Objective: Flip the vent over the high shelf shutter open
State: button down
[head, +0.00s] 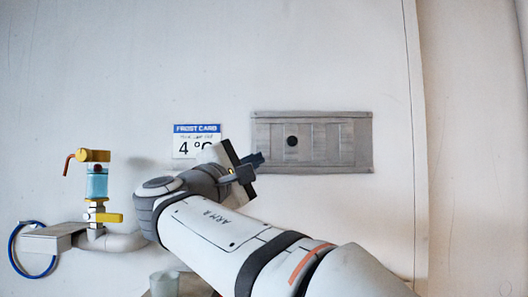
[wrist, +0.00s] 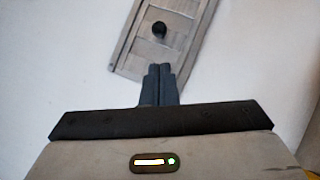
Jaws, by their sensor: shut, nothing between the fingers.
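No clear gaps show between the slats. In the wrist view the panel (wrist: 185,42) is tilted at the top, with the knob (wrist: 159,29) straight beyond the fingertips. My gripper (head: 260,160) is at the panel's lower left corner in the head view. Its fingers (wrist: 159,69) are shut together and empty, and appear apart from the knob.
A sign (head: 197,141) reading 4 °C is on the wall left of my gripper. At the left are a pipe with yellow fittings and a blue glass (head: 97,183), and a blue hose (head: 18,250). A pale cup (head: 165,284) stands below.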

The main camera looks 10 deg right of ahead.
jog(key=shift+p+x, duration=2.15)
jog(key=shift+x, duration=2.7)
